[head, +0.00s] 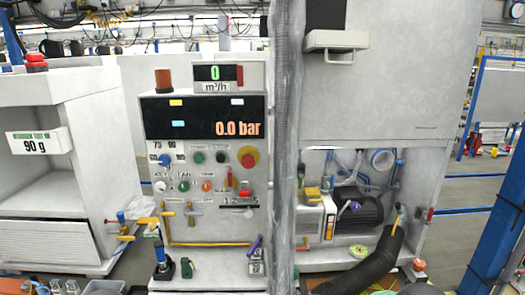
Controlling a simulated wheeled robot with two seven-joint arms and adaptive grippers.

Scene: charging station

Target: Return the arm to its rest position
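Neither of my grippers shows in the head view, and I cannot make out either of my arms. The charging station's white control panel (208,218) stands upright in the middle. Its black display (190,112) reads 0.0 bar, and a small green readout (214,73) above it shows 0 m³/h.
A grey vertical hose (286,120) runs down right of the panel. A black corrugated hose (365,272) curves at the lower right near a motor unit (357,208). A white cabinet (62,120) stands left, a blue post (500,210) right. Small items crowd the bottom edge.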

